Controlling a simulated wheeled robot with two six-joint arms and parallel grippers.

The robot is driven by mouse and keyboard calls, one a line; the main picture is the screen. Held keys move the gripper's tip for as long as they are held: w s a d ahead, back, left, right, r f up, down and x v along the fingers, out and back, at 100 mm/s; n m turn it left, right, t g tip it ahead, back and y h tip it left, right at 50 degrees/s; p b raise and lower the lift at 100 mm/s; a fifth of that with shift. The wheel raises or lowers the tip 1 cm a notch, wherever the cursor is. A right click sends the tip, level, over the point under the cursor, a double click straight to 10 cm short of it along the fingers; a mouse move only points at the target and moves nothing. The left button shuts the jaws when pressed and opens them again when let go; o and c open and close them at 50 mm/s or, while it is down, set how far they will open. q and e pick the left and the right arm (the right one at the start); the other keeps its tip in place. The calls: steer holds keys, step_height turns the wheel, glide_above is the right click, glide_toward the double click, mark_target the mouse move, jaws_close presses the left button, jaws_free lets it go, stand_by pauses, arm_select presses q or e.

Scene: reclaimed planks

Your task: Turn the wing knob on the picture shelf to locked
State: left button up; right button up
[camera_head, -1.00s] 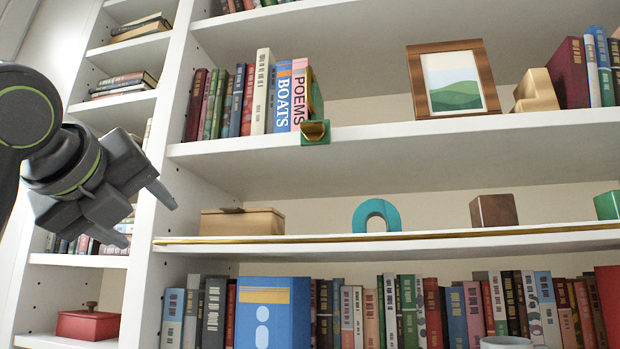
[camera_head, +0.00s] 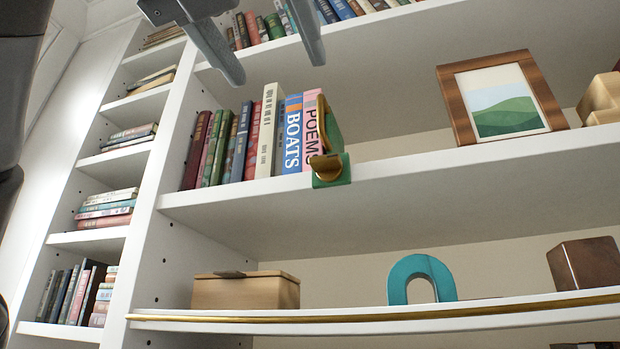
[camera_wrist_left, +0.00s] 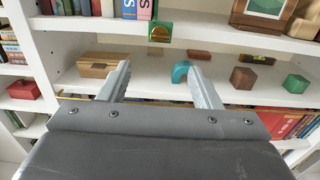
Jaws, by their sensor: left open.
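The wing knob (camera_head: 330,165) is brass on a green plate at the front edge of the picture shelf (camera_head: 440,160), just right of the books. Its wing looks roughly level, rising a little to the right. It also shows near the top of the left wrist view (camera_wrist_left: 160,33). My left gripper (camera_head: 275,68) is open and empty. In the head view its two fingers come down from the top edge, above and left of the knob. In the left wrist view the fingers (camera_wrist_left: 159,68) point at the shelves, below the knob and apart from it. My right gripper is not in view.
A row of books (camera_head: 240,145) stands left of the knob. A framed picture (camera_head: 500,97) stands to its right, with bare shelf between. On the shelf below are a wooden box (camera_head: 245,292), a teal arch (camera_head: 421,276) and a brown block (camera_head: 590,263).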

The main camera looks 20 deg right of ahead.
arm_select(q)
steer(key=p+x, duration=0.2)
steer(key=x, duration=0.2)
steer(key=p, duration=0.5)
glide_toward(323, 155)
steer(key=w, duration=0.2)
steer(key=x, duration=0.2)
steer(key=p+x, duration=0.1)
steer(key=x, duration=0.2)
steer(key=d+p+x, duration=0.1)
steer(key=x, duration=0.1)
steer(key=shift+d, duration=0.15)
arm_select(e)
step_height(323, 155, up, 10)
arm_select(q)
steer(key=c, duration=1)
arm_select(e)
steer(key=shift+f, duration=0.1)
